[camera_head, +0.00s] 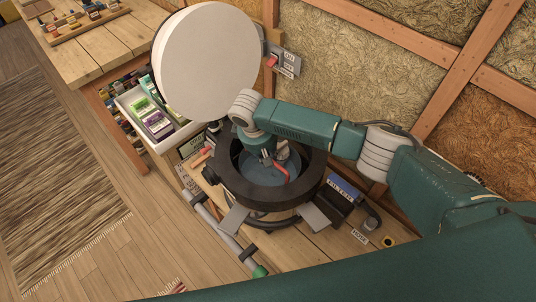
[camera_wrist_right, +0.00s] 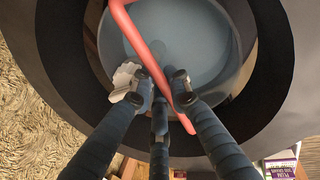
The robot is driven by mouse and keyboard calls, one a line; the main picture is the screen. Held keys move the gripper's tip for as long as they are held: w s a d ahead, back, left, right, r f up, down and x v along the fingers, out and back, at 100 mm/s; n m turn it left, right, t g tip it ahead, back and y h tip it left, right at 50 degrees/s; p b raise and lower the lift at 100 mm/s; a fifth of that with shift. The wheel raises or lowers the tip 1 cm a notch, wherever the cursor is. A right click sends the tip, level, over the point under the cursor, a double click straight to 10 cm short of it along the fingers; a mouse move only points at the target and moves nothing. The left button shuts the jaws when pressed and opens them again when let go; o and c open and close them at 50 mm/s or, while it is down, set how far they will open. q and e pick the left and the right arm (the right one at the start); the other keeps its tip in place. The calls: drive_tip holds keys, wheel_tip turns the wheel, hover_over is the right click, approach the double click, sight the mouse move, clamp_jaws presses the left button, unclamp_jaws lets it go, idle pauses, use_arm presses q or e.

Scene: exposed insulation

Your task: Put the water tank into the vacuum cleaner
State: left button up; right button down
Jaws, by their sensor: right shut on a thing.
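The vacuum cleaner (camera_head: 262,198) stands on the wooden bench with its round black body open at the top. A blue-grey round water tank (camera_head: 256,167) with a red handle (camera_head: 286,175) is inside the black opening; how deep it sits is hard to tell. My right gripper (camera_head: 272,156) reaches down into the opening and is shut on the red handle. In the right wrist view, the fingers (camera_wrist_right: 160,90) close around the handle (camera_wrist_right: 150,62), above the tank (camera_wrist_right: 203,40), with the black rim (camera_wrist_right: 265,60) around it. My left gripper is not in view.
A large round white disc (camera_head: 205,62) stands upright behind the opening. A white drawer (camera_head: 155,118) with coloured packets is at the left. A dark box (camera_head: 338,200) and a hose label (camera_head: 359,236) lie right of the vacuum. An insulated wall (camera_head: 390,60) is behind.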

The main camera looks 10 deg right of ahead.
drive_tip(key=c, duration=1.6)
unclamp_jaws()
drive_tip(key=shift+w+r, duration=0.1)
drive_tip(key=shift+r, duration=0.1)
drive_tip(key=shift+s+d+f, duration=0.1)
drive_tip(key=shift+s+f, duration=0.15)
drive_tip(key=v, duration=1.2)
drive_tip(key=shift+w+a+r, duration=0.1)
drive_tip(key=shift+a+r, duration=0.1)
drive_tip(key=shift+r, duration=0.05)
